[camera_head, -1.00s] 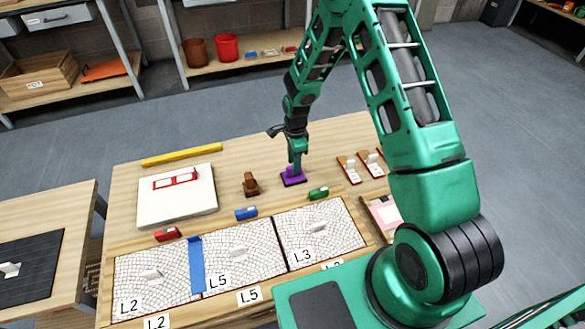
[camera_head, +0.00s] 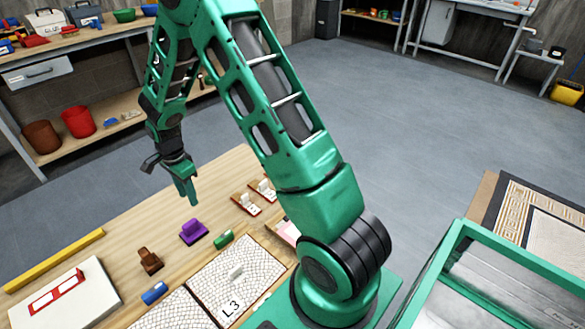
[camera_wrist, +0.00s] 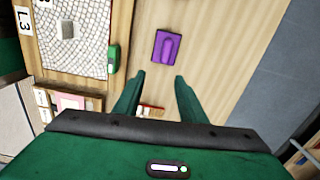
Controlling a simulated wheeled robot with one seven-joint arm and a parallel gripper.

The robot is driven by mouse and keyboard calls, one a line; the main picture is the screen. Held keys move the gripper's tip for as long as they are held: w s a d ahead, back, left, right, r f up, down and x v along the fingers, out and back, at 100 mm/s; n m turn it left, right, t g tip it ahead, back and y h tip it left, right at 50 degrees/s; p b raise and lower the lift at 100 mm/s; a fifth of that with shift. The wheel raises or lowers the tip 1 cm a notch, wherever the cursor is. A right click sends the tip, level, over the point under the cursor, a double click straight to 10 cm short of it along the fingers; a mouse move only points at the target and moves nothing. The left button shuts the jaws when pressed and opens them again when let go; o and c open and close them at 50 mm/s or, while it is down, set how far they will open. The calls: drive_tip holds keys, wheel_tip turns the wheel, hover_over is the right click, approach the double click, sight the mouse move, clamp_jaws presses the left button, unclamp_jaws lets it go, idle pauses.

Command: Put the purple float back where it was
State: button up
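The purple float (camera_head: 194,232) lies on the wooden table, handle side up. It stands between a brown wooden tool (camera_head: 150,260) and a green block (camera_head: 223,239). My gripper (camera_head: 191,201) is raised above the table near the float, apart from it. In the wrist view my gripper (camera_wrist: 160,78) has its two fingers spread with nothing between them, and the purple float (camera_wrist: 166,47) lies just beyond the fingertips.
A panel marked L3 (camera_head: 240,281) lies in front of the float, with a blue block (camera_head: 154,292) nearby. Small red-based holders (camera_head: 247,203) stand to the right. A green-framed cart (camera_head: 440,275) is at lower right.

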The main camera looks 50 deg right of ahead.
drive_tip(key=s+d+r+n+h, duration=0.1)
drive_tip(key=s+d+r+n, duration=0.2)
drive_tip(key=s+d+r, duration=0.5)
drive_tip(key=s+d+r+n, duration=0.2)
drive_tip(key=s+d+r, duration=0.3)
drive_tip(key=s+r, duration=0.4)
drive_tip(key=s+r+n, duration=0.3)
drive_tip(key=s, duration=0.7)
drive_tip(key=s+d+r+n+y, duration=0.1)
drive_tip(key=s+r, duration=0.3)
drive_tip(key=s, duration=0.6)
drive_tip(key=shift+d+n, duration=0.3)
drive_tip(key=shift+n, duration=0.6)
drive_tip(key=shift+s, duration=0.1)
